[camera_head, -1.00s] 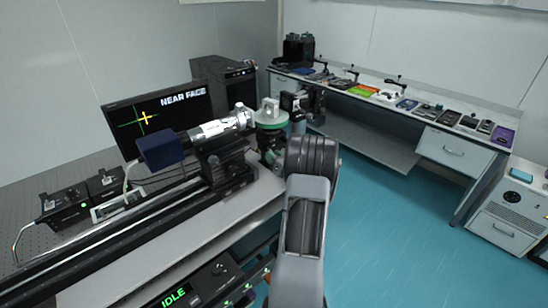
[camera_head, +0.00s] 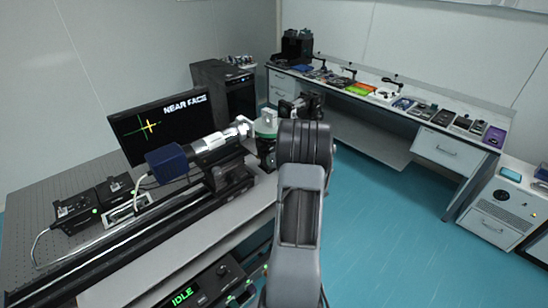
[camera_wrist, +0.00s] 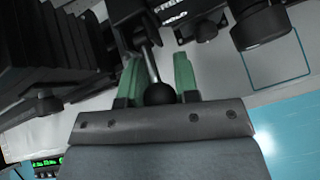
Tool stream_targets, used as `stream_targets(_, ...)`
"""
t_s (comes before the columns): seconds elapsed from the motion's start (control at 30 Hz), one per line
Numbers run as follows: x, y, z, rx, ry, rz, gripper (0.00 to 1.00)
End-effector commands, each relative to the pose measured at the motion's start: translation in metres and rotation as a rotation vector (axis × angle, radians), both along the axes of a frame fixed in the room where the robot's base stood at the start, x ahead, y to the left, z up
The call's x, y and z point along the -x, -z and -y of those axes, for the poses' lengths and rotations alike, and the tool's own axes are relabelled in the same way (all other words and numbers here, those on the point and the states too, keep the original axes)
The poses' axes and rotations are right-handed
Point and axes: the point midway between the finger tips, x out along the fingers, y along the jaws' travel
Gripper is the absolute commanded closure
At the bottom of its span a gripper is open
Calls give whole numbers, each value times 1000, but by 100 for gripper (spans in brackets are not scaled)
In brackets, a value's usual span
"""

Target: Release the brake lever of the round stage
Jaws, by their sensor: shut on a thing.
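The round stage (camera_head: 265,130) shows a green rim in the head view, at the far end of the rail and partly behind my arm. In the wrist view its brake lever (camera_wrist: 151,62) is a thin metal rod ending in a black ball knob (camera_wrist: 159,94). My gripper (camera_wrist: 159,85) has green fingers, one on each side of the knob, and is shut on it. The rod runs up from the knob to a dark block. A label reading "FREE" (camera_wrist: 174,17) is beside the block. In the head view my arm hides the fingers and lever.
A tube with a blue end (camera_head: 168,162) sits on the rail beside the stage. A monitor (camera_head: 160,128) reads "NEAR FACE". A black knob (camera_wrist: 260,27) is close right of my gripper in the wrist view. A side bench (camera_head: 440,118) stands across clear blue floor.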

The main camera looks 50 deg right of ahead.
Motion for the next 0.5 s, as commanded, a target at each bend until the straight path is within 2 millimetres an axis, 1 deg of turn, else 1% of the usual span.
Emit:
stream_targets(0.03,-1,-4,0,3,-2,-29,95)
stream_targets(0.3,-2,-10,1,-8,-2,-195,95)
stream_targets(0.5,-3,-13,1,-16,-2,-285,95)
